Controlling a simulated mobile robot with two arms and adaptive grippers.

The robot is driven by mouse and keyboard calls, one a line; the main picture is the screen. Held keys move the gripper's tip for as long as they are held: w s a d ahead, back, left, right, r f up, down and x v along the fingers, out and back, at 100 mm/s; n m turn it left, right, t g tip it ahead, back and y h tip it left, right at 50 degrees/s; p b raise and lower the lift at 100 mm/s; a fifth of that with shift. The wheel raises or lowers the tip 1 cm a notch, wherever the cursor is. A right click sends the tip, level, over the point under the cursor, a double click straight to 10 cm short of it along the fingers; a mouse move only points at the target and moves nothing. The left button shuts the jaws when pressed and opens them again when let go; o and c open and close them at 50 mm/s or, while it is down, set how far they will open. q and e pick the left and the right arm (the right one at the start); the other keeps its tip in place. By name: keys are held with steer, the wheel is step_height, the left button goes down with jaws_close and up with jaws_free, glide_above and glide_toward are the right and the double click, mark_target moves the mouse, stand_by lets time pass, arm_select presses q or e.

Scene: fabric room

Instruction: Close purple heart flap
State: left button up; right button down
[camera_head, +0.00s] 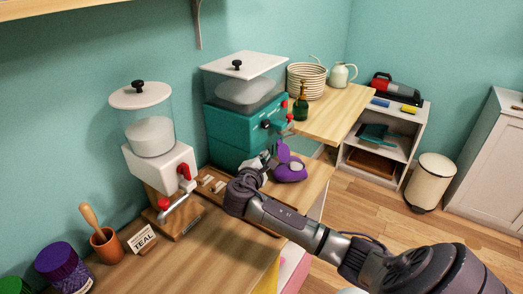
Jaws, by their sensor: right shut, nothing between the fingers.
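A purple heart-shaped container (291,174) sits on the wooden counter, in front of the teal dispenser. Its purple flap (283,151) appears raised at the container's left back side. My right arm reaches in from the lower right. My right gripper (267,157) is shut and empty, just left of the purple flap. I cannot tell whether its fingertips touch the flap. My left gripper is not in view.
A teal dispenser (224,128) stands close behind the gripper, and a white dispenser (160,166) stands to the left. A green bottle (300,109) and a woven basket (307,80) are behind.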

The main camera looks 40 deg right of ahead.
mark_target(283, 151)
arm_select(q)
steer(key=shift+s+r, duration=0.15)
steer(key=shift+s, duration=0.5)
arm_select(e)
steer(key=x, duration=0.8)
steer(key=shift+d, duration=0.3)
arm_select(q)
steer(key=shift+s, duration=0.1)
